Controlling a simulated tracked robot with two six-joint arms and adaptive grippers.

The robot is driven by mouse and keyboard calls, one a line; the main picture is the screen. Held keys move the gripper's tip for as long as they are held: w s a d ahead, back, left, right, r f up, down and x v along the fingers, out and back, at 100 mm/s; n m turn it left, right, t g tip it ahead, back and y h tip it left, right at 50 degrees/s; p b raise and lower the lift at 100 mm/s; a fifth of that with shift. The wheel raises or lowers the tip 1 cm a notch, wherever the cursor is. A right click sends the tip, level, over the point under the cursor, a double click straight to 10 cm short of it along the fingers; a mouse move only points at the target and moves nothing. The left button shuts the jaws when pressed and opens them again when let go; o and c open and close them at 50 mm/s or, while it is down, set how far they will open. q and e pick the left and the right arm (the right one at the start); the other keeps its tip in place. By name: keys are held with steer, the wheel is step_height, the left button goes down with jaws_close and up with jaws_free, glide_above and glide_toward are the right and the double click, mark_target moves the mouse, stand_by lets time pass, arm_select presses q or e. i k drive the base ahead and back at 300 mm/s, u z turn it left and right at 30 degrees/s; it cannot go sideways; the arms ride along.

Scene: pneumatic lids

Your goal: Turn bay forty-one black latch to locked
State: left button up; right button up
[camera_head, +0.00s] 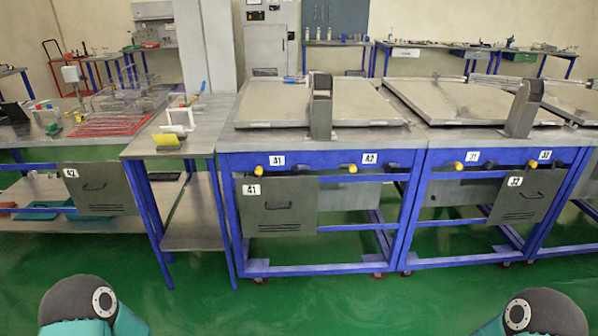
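A blue-framed bench (398,200) with a grey metal top stands in the middle. Its front beam carries a white label (277,160) that seems to read 41, with a yellow knob (258,171) to its left. A second yellow knob (352,168) sits beside another label (369,158) further right. A grey panel (285,212) with a handle hangs below the beam, also labelled 41. Small dark parts show near the knobs. I cannot tell which is the black latch or how it is turned. Neither of my grippers is in view; only rounded arm parts show at the bottom corners.
A flat grey lid (300,100) lies on the bench top, with a grey upright bracket (320,108) at its front. A similar bench stands right. A side table (203,145) and a cluttered workbench stand left. The green floor (300,305) ahead is clear.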

mark_target(295, 169)
steer(key=i, duration=1.65)
steer(key=u, duration=0.05)
